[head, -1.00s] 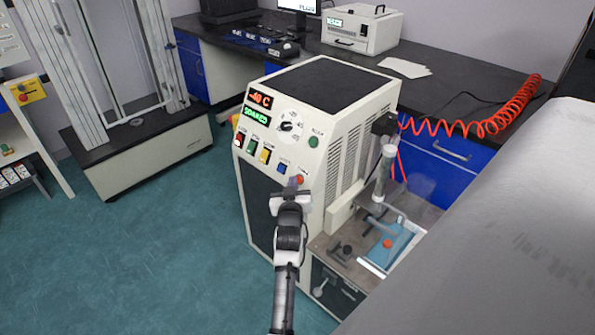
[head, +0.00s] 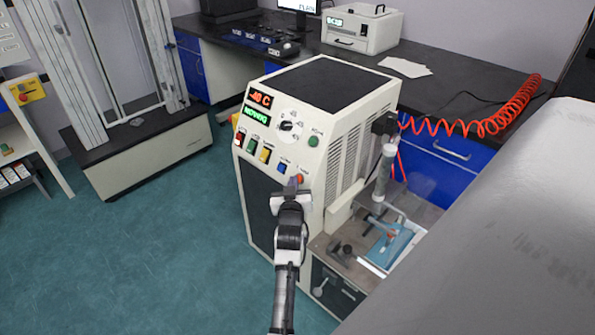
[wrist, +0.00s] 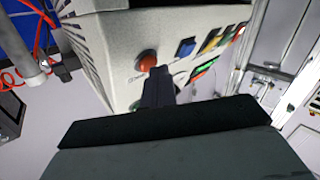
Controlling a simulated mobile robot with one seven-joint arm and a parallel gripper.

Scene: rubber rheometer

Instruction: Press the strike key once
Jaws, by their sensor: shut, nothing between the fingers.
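The cream rheometer cabinet (head: 320,150) has a sloped front panel with a row of coloured keys. A round orange-red key (head: 300,179) sits at the panel's right end; it also shows in the wrist view (wrist: 147,61). Its label is too small to read, so I cannot tell for sure that it is the strike key. My gripper (head: 292,186) is shut and empty, its tip right beside this key; I cannot tell whether they touch. In the wrist view my fingertips (wrist: 158,75) partly overlap the key's lower right edge. A blue key (head: 282,168) lies just left.
Yellow (head: 265,155), green (head: 252,146) and red (head: 239,139) keys continue leftward. A red display (head: 260,98) reads about -40 C above a green display (head: 255,115). A test fixture with a blue block (head: 390,246) stands on the right ledge.

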